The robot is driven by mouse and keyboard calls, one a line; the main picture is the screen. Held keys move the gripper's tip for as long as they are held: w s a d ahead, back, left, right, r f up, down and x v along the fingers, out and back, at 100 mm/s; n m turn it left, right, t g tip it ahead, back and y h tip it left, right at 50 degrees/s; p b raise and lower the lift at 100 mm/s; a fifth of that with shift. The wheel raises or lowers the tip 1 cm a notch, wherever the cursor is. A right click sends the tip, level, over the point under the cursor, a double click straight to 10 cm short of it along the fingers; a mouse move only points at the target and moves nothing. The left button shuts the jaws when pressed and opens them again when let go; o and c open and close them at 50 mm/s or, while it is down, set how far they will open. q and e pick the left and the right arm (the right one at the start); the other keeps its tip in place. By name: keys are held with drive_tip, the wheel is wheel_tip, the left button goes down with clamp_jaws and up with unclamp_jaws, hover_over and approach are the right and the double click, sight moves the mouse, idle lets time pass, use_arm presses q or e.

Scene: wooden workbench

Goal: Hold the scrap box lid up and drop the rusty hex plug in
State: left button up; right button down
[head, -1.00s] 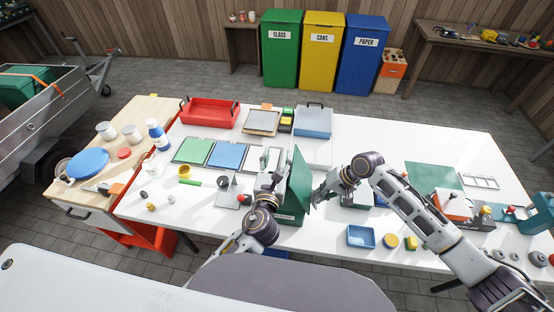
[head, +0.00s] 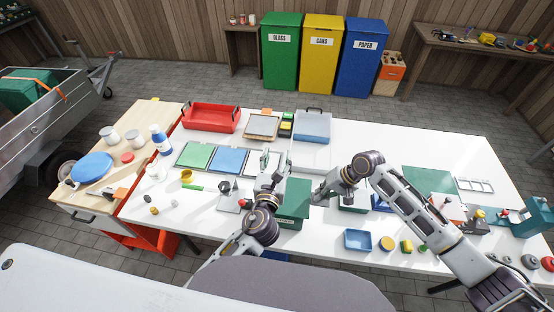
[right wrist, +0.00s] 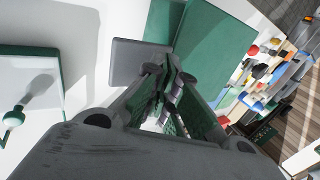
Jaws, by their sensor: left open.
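The green scrap box (head: 291,218) stands at the table's front, with a pale label on its front. Its green lid (head: 295,192) appears to lie down flat over it. My left gripper (head: 268,158) is open, just behind and left of the box, with nothing visible between its fingers. My right gripper (head: 318,195) is low beside the box's right side. In the right wrist view its fingertips (right wrist: 168,73) are close together, with dark green showing between them; whether they grip anything is unclear. I cannot pick out the rusty hex plug.
A blue tray (head: 358,239) and several small round parts lie right of the box. Green and blue panels (head: 228,160), a red tray (head: 211,117) and a grey-blue case (head: 312,126) are behind. Small loose parts lie left.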

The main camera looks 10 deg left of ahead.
drive_tip(key=shift+r, duration=0.8)
drive_tip(key=shift+d+r, duration=0.1)
drive_tip(key=shift+r, duration=0.05)
drive_tip(key=v, duration=1.1)
drive_tip(key=shift+r, duration=0.35)
drive_tip(key=shift+s+d+f, duration=0.1)
drive_tip(key=shift+d, duration=0.05)
